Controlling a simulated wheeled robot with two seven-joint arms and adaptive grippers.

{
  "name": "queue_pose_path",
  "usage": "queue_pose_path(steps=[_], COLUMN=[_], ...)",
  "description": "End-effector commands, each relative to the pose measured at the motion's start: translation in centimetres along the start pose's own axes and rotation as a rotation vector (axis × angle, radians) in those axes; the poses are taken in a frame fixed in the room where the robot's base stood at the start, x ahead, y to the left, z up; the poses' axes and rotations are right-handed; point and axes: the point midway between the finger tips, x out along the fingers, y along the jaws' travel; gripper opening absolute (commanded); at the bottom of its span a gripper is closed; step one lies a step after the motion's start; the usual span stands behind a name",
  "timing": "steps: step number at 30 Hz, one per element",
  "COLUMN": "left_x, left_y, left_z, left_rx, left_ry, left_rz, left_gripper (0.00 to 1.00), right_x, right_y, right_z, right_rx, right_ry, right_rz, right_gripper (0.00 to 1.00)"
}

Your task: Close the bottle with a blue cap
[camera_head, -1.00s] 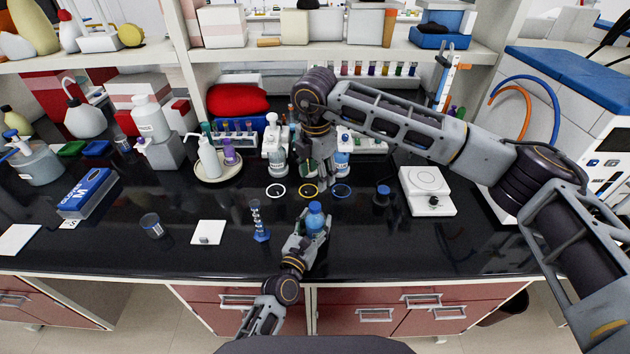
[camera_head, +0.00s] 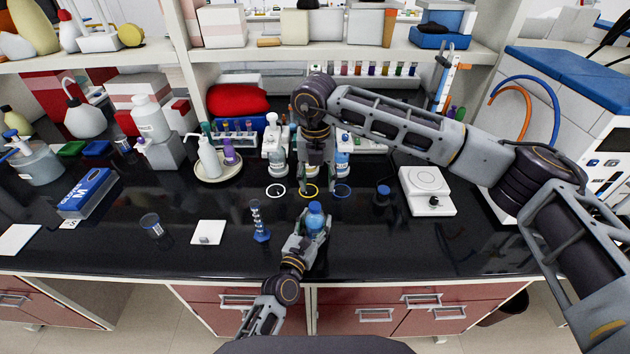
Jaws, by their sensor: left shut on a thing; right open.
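A blue bottle (camera_head: 315,222) stands upright in my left gripper (camera_head: 313,232) near the front middle of the bench. A blue cap (camera_head: 315,207) shows on its top; whether it is seated tightly I cannot tell. My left gripper is shut on the bottle. My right gripper (camera_head: 317,188) points down just behind and above the bottle, open, with nothing visible between its fingers. Its fingers partly overlap the yellow ring's area in the picture. A small dark container with a blue top (camera_head: 382,192) stands to the right.
White (camera_head: 276,191), yellow (camera_head: 304,194) and blue (camera_head: 341,191) rings mark the black bench. Bottles (camera_head: 278,162) stand behind them. A balance (camera_head: 427,191) is at right; a blue-based cylinder (camera_head: 260,222) and white pad (camera_head: 208,232) are at left. The front right bench is clear.

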Motion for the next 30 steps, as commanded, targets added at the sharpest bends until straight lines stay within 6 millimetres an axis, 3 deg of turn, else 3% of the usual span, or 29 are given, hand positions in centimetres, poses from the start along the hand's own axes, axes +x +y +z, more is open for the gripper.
queue_pose_path(steps=[30], left_x=[0.0], left_y=[-0.01], left_z=[0.01], left_rx=[0.0], left_ry=[0.0], left_rz=[0.0], left_gripper=[0.0], right_x=[0.31], right_y=[0.18], right_z=[-0.51], right_rx=[-0.839], right_ry=[0.025], right_rz=[0.022], right_gripper=[0.5])
